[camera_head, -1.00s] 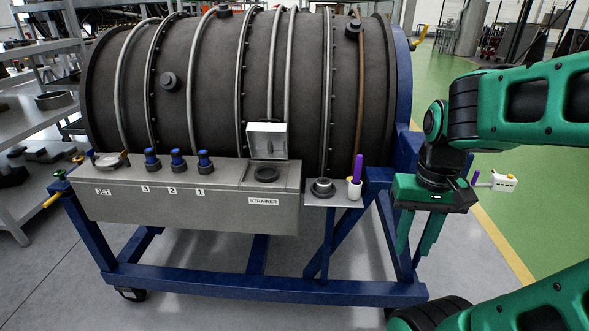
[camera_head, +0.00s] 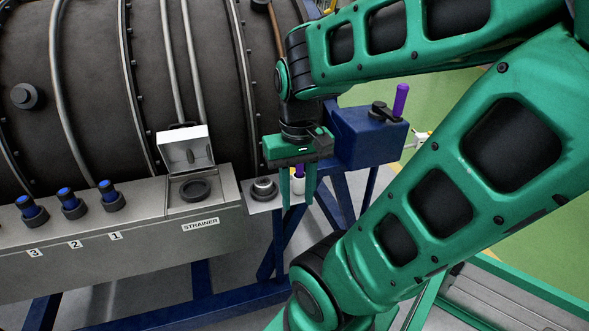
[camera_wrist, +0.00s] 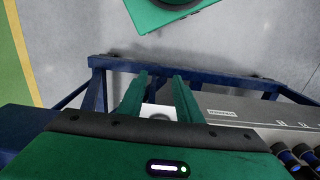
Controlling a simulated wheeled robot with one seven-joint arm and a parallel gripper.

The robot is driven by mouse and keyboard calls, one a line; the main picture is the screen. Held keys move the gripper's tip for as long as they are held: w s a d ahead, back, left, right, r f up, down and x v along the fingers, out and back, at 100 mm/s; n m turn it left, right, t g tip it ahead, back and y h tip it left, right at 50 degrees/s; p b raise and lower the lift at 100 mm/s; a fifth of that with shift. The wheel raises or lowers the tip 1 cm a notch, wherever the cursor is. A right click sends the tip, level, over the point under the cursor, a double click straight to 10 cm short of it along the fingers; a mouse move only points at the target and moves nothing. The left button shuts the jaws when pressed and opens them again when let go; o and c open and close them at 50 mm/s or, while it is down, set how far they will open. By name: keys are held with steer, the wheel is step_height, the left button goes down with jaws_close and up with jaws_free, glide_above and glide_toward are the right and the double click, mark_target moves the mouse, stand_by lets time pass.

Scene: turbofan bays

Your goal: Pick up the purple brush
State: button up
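I cannot tell whether a finger touches the brush. Another purple handle (camera_head: 400,98) stands on a blue box.
The blue box (camera_head: 368,138) stands close on the right, and the large engine casing (camera_head: 100,90) is behind.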

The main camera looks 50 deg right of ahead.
steer(key=shift+o, duration=0.5)
steer(key=shift+s+d+r+m, duration=0.25)
steer(key=shift+d+r+m, duration=0.15)
steer(key=shift+r, duration=0.2)
step_height(320, 180, up, 4)
steer(key=m, duration=1.3)
glide_above(300, 169)
steer(key=shift+w+d, duration=0.15)
steer(key=shift+w, duration=0.15)
steer(key=shift+w+d+f, duration=0.1)
steer(key=shift+d+f, duration=0.1)
steer(key=shift+f, duration=0.1)
steer(key=shift+m, duration=0.3)
step_height(300, 169, down, 10)
steer(key=shift+d+f, duration=0.1)
jaws_close()
